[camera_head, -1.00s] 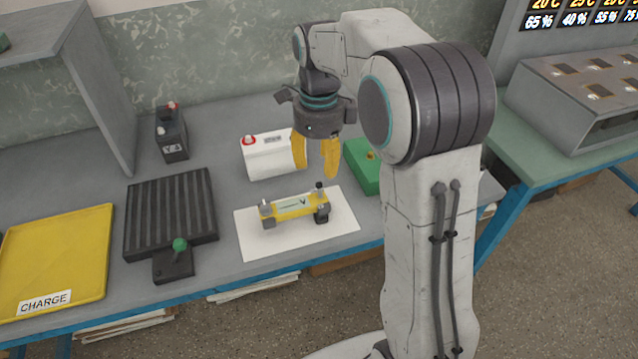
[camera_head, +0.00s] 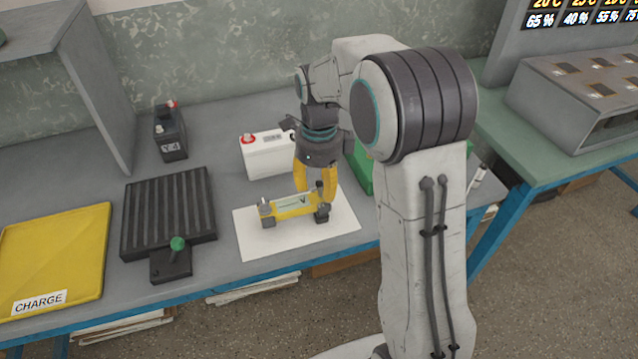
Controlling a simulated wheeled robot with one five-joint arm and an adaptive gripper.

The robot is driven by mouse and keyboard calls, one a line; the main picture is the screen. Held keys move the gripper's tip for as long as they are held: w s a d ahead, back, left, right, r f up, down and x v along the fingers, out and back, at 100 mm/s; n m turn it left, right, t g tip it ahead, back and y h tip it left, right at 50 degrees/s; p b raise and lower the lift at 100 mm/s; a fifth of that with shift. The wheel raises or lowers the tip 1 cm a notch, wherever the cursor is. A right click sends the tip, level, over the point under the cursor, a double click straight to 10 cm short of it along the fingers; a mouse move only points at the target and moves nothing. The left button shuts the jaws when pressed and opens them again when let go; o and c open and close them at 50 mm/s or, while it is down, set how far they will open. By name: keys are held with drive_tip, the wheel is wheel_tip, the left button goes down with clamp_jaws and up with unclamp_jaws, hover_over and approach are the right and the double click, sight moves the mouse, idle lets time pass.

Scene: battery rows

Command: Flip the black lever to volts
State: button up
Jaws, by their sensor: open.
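A yellow tester (camera_head: 292,206) marked with a V lies on a white sheet (camera_head: 258,245) on the grey bench. It has a dark block at each end. A small black lever (camera_head: 319,186) stands up at its right end. My gripper (camera_head: 315,190) points down over that right end with its yellow fingers apart. The lever shows between the fingers, and I cannot tell whether either finger touches it. The fingers hide part of the tester's back right side.
A white battery (camera_head: 267,157) stands behind the tester, and a green box (camera_head: 362,172) is partly hidden by my arm. A black ribbed unit with a green-knobbed lever (camera_head: 176,245), a dark battery (camera_head: 170,137) and a yellow CHARGE tray (camera_head: 55,255) are left.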

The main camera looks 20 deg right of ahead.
drive_tip(key=shift+c, duration=0.2)
clamp_jaws()
idle(0.4)
